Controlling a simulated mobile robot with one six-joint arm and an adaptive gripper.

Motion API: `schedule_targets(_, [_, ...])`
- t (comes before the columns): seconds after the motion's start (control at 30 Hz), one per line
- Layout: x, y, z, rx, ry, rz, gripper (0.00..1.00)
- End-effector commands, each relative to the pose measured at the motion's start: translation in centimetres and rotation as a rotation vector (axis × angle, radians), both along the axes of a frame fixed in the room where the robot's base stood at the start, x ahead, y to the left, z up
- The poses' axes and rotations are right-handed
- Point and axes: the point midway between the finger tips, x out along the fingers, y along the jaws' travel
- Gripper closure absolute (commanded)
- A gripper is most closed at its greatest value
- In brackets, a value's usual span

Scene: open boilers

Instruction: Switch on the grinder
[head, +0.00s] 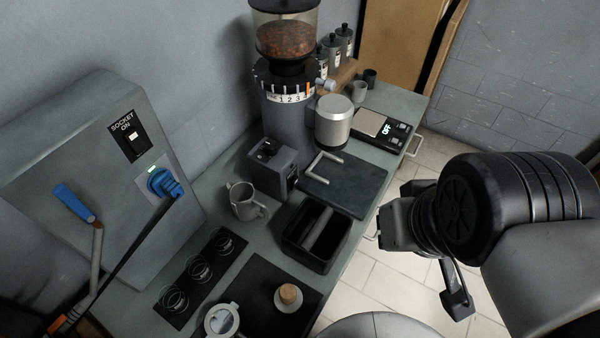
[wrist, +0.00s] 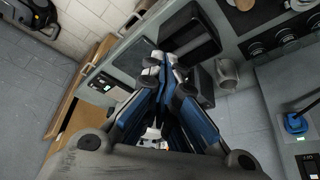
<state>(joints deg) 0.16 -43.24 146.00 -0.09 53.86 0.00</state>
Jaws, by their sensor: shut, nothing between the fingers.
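The grinder (head: 287,120) stands on the counter against the wall in the head view. Its clear hopper (head: 285,35) holds brown beans, and a numbered collar (head: 290,97) sits below it. A grey box with a dark top (head: 272,165) is at its foot. I cannot make out the grinder's own switch. My gripper (wrist: 157,62) is shut and empty in the wrist view, with its fingertips together over the counter. Its fingers and body hide most of the grinder there. In the head view my arm is at the right, apart from the grinder.
A wall panel holds a switch labelled "SOCKET ON" (head: 132,136) and a blue plug (head: 163,183) beneath a green light. A metal pitcher (head: 243,203), knock box (head: 292,250), dark mat (head: 365,190) and scale (head: 395,135) crowd the counter. Open floor lies right of it.

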Motion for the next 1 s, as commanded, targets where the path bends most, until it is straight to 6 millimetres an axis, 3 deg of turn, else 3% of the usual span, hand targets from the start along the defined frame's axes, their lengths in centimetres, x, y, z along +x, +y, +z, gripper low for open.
schedule_targets(0.27, [0.1,0.2,-0.1,0.012,0.011,-0.007,1.00])
schedule_targets(0.47, [1.2,2.0,-1.0,0.158,0.135,-0.101,1.00])
schedule_targets(0.73, [5.5,5.9,-3.0,0.537,0.399,-0.416,1.00])
schedule_targets(1.0, [11.6,6.9,-6.1,0.900,0.599,-0.836,1.00])
